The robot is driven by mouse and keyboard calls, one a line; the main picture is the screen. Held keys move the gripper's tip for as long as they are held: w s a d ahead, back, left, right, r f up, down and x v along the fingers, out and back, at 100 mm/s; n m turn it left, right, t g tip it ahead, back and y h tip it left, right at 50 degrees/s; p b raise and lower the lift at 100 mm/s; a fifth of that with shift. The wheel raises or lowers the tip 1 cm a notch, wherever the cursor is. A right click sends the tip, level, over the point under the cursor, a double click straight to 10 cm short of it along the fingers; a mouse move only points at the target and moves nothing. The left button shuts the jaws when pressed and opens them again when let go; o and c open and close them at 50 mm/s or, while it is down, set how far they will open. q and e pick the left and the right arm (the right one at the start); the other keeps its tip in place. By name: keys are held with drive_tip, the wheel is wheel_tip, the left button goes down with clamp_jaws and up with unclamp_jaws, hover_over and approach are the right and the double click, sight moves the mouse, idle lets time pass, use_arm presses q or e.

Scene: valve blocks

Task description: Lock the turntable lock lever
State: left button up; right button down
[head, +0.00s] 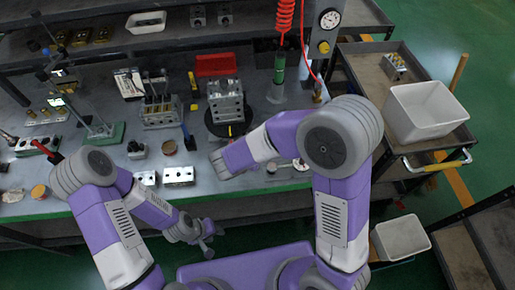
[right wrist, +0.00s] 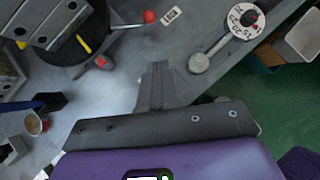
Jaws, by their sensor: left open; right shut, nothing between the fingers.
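The turntable (head: 213,127) is a black disc on the grey bench, with a grey metal valve block (head: 226,100) on it. In the right wrist view the turntable (right wrist: 58,62) is at the upper left with the block (right wrist: 45,18) on top. A thin lever with a red ball knob (right wrist: 149,17) sticks out beside the disc; this looks like the lock lever. My right gripper (right wrist: 157,72) is shut and empty, below and apart from the knob; in the head view my right arm covers this area. My left gripper (head: 209,240) is open and empty, in front of the bench edge.
A red bin (head: 216,64) and a green cylinder (head: 279,68) stand behind. Metal blocks (head: 179,176) lie at the bench's front edge. A round tagged gauge-like part (right wrist: 242,20) lies right of my right gripper. A white bin (head: 427,110) sits on a cart at right.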

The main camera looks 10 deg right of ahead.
drive_tip(key=shift+v, duration=1.05)
